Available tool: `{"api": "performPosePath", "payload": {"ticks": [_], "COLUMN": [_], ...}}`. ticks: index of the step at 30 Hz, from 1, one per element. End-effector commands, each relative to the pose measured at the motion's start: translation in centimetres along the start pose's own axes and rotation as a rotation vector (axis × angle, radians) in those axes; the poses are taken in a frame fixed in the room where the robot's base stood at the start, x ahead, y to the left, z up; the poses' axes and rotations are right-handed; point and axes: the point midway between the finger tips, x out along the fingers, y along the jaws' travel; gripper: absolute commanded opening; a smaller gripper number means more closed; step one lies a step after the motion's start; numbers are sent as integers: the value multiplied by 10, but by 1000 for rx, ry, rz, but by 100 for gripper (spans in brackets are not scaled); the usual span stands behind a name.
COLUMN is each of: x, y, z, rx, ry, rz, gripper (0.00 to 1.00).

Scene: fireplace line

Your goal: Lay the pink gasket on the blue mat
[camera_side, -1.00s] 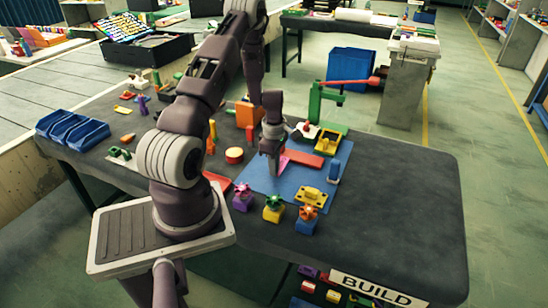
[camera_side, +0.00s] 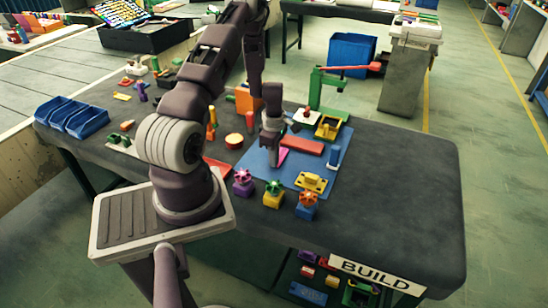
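The pink gasket (camera_side: 283,154) shows as a small pink patch close against the fingers of my gripper (camera_side: 275,160). The fingers point down over the blue mat (camera_side: 258,173), at its left-middle part. The gripper hides part of the gasket. I cannot tell whether the fingers are closed on it or whether it touches the mat. The blue mat lies flat on the dark table.
On the mat are a red bar (camera_side: 302,146), a yellow part (camera_side: 312,182) and a blue piece (camera_side: 334,157). Knobbed blocks in purple (camera_side: 243,183), yellow (camera_side: 273,198) and blue (camera_side: 307,206) line its front. A green stand (camera_side: 316,92) rises behind. The table's right side (camera_side: 405,200) is clear.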

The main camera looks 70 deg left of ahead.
Motion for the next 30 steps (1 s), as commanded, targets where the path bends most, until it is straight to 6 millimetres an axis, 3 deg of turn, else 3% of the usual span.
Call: {"api": "performPosePath", "payload": {"ticks": [6,10,21,23,30], "x": [3,3,2,-3,-51], "y": [0,0,1,1,2], "z": [0,0,0,0,0], "rx": [0,0,0,0,1], "ry": [0,0,1,1,1], "rz": [0,1,3,4,7], "gripper": [0,28,28,28,28]}}
